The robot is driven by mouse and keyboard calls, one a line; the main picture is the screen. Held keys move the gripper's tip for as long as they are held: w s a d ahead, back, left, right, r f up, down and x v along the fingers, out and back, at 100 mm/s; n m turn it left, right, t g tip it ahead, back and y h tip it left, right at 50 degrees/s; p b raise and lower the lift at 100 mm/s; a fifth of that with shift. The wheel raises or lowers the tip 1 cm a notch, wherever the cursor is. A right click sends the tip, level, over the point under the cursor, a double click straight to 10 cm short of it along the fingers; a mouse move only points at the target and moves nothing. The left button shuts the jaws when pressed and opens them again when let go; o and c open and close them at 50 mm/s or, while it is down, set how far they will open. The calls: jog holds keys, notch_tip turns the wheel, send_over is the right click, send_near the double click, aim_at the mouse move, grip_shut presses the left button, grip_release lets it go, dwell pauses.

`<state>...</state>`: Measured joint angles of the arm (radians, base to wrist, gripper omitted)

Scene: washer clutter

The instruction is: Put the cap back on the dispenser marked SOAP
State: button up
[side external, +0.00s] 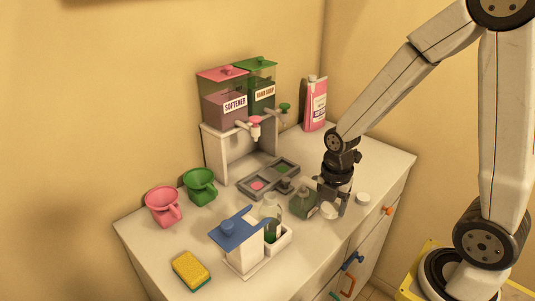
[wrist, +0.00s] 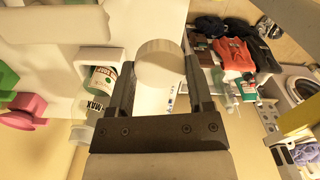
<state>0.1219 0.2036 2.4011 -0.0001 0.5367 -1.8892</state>
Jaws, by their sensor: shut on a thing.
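My gripper (side external: 331,203) points down over the right part of the counter, beside a small greenish bottle (side external: 302,204). It is shut on a round white cap (side external: 329,211), which shows between the fingers in the wrist view (wrist: 160,62). Another small white round piece (side external: 362,198) lies on the counter right of my gripper. At the back, a dispenser stand holds two tanks: a pink-lidded one labelled SOFTENER (side external: 226,112) and a green-lidded one labelled HAND SOAP (side external: 262,101). Each has a tap below. I cannot tell how far the cap is above the counter.
A grey tray (side external: 255,192) lies before the stand. A blue-topped white box (side external: 240,257), a clear bottle (side external: 270,211) in a white holder, a sponge (side external: 191,270), pink (side external: 161,207) and green (side external: 200,184) funnels occupy the front and left. A pink bottle (side external: 315,104) stands at the back.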

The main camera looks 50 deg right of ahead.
aim_at(331, 207)
jog(key=shift+r, duration=0.1)
notch_tip(331, 207, up, 10)
jog(key=w+d, duration=1)
jog(key=w, duration=0.1)
jog(key=shift+d+f, duration=0.1)
jog(key=shift+f, duration=2.5)
jog(key=shift+f, duration=0.1)
jog(key=shift+f, duration=2.85)
jog(key=shift+f, duration=0.9)
